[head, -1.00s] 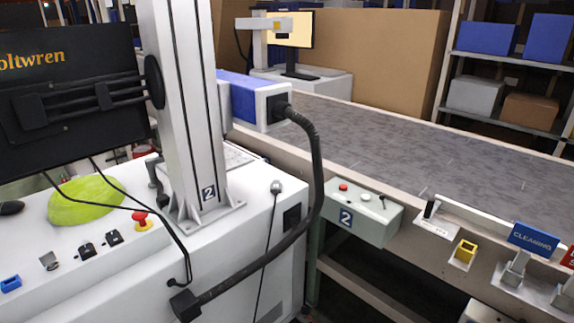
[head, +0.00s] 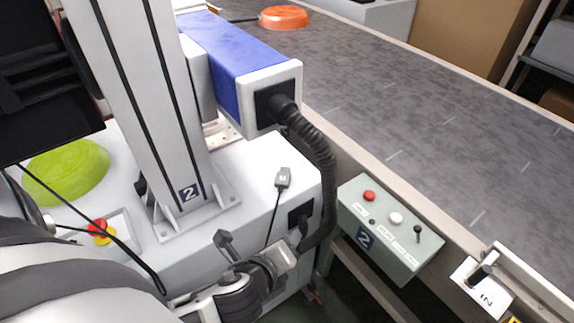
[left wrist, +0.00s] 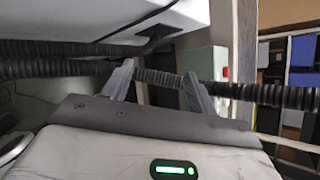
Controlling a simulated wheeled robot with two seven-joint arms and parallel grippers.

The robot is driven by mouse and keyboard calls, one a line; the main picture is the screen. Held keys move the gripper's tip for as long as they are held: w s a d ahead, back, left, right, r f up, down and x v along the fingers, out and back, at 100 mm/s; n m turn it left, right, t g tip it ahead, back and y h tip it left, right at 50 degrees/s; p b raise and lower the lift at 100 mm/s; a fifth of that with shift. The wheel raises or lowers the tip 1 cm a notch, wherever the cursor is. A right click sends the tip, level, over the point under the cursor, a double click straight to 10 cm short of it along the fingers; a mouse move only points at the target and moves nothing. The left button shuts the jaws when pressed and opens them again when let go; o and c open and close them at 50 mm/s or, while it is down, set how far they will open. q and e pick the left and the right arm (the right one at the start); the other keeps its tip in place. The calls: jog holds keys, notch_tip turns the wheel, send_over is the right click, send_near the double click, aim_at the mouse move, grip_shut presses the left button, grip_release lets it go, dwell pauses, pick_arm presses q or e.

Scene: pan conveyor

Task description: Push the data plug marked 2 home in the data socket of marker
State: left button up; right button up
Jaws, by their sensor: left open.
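A small grey plug (head: 283,178) lies on the front edge of the white cabinet, its thin black cable (head: 272,219) hanging down the front. I cannot read a mark on it. A "2" label (head: 189,193) is on the column behind. A dark square panel (head: 300,214) is on the cabinet's front; I cannot tell whether it is the data socket. My left gripper (head: 262,237) is open in front of the cabinet, below the plug and apart from it. In the left wrist view its fingers (left wrist: 157,75) are apart, with a ribbed hose passing beyond them. My right gripper is not in view.
A thick black hose (head: 322,160) runs from the blue printer head (head: 235,58) down past the cabinet, close to my left gripper. A control box (head: 390,228) marked 2 is on the conveyor (head: 420,110) side. An orange disc (head: 285,17) lies on the belt. A red stop button (head: 98,226) is at left.

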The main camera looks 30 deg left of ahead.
pick_arm(q)
jog(key=w+a+r+m+t+y+p, duration=0.1)
jog(key=w+a+r+m+t+y, duration=0.2)
jog(key=r+m, duration=0.35)
jog(key=g, duration=0.1)
send_near(283, 178)
jog(key=w, duration=0.2)
jog(key=w+a+m, duration=0.1)
jog(key=shift+w+f, duration=0.15)
jog(key=shift+f, duration=0.25)
jog(key=shift+f+b+x, duration=0.15)
jog(key=shift+x, duration=1.2)
jog(key=shift+f+b+x, duration=0.1)
jog(key=shift+b+x, duration=0.05)
jog(key=shift+x, duration=1.25)
jog(key=shift+s+a, duration=0.1)
jog(key=shift+s, duration=0.1)
jog(key=shift+c, duration=0.4)
jog(key=c, duration=1)
